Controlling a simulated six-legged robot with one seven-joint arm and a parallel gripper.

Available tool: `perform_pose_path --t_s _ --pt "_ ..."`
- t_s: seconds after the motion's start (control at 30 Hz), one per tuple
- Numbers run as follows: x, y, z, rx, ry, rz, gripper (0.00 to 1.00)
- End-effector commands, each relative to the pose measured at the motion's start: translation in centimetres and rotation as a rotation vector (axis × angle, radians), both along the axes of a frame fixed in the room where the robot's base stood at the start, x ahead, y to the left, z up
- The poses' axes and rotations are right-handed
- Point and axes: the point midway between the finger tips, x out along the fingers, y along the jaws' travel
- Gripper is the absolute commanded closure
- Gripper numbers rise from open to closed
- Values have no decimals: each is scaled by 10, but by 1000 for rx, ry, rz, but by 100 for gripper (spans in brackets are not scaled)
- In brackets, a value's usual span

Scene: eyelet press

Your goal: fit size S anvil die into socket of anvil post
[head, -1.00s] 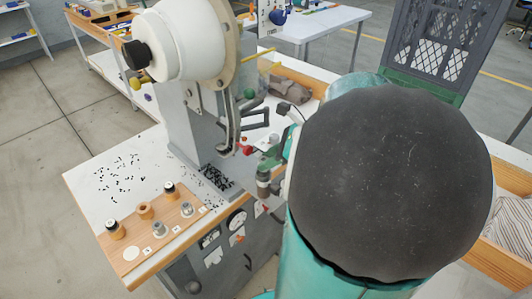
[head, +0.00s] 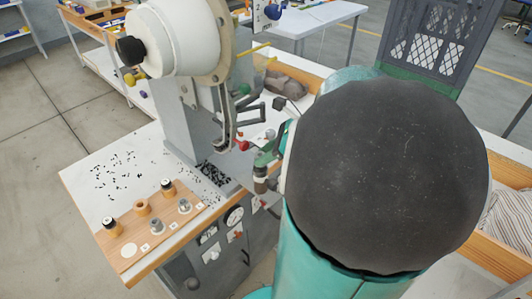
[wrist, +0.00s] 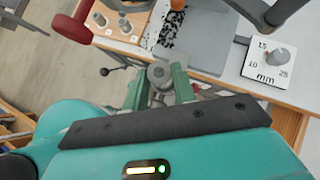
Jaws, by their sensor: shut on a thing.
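My gripper (head: 263,158) is beside the front edge of the press bench, with its green fingers shut on a grey, upright cylindrical die (head: 260,180). In the wrist view the same die (wrist: 160,75) shows end-on as a round metal piece between the green fingers. It looks like the anvil die, but no size mark on it is readable. The die is apart from the press (head: 182,125) and hangs near the bench edge. I cannot make out the anvil post's socket clearly; the lower press is partly hidden by its own parts and my arm.
A wooden board (head: 170,232) holds several dies at the bench's front left. A red knob (head: 242,146) and levers stand close behind my gripper. A millimetre gauge card (wrist: 268,62) lies on the bench.

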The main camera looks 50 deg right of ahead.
Motion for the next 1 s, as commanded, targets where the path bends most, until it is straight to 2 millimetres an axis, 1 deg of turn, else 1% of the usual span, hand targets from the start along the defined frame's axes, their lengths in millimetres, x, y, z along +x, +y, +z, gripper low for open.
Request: perform_pose_path --t_s 0.43,1.0 --pt "0 0 0 0 0 0 95" --pt "0 0 -8 0 0 0 95"
